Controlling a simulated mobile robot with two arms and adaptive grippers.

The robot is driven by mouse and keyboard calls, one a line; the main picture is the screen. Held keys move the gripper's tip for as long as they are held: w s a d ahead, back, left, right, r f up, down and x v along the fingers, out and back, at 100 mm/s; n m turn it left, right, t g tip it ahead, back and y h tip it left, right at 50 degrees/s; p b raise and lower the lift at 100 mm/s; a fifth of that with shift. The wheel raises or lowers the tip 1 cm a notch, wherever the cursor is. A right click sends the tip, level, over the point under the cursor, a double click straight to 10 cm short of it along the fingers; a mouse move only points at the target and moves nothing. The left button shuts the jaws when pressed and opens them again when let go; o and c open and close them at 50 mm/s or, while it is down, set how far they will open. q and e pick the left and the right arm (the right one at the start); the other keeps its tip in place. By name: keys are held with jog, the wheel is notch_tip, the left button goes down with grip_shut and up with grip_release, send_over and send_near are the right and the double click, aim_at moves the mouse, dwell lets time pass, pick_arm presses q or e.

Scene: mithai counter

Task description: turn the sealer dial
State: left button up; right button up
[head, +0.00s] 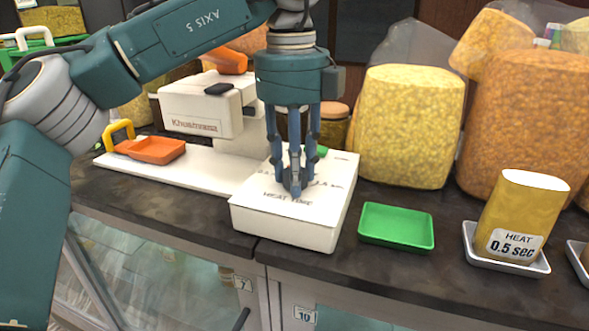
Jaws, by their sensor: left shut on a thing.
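A white box (300,231) with "HEAT TIME" printed on its flat top stands on the dark counter. My left gripper (294,187) points straight down over the middle of this top. Its fingers are close together, shut on the dial, which they almost wholly hide. The dial's pointer and most of the scale around it cannot be read. A yellow pouch (520,208) at the right bears a label reading "HEAT 0.5 sec" and stands in a small grey tray (508,262). My right gripper is not in view.
A white machine (195,107) marked "Khushnuma" stands behind left, with an orange tray (152,150) on its long white base. An empty green tray (396,227) lies right of the box. Big snack bags (410,125) line the back. The counter's front edge is close.

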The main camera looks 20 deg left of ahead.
pick_arm(q)
jog(key=o, duration=1.1)
jog(key=shift+o, duration=0.2)
notch_tip(320, 180, up, 12)
jog(key=shift+s, duration=0.1)
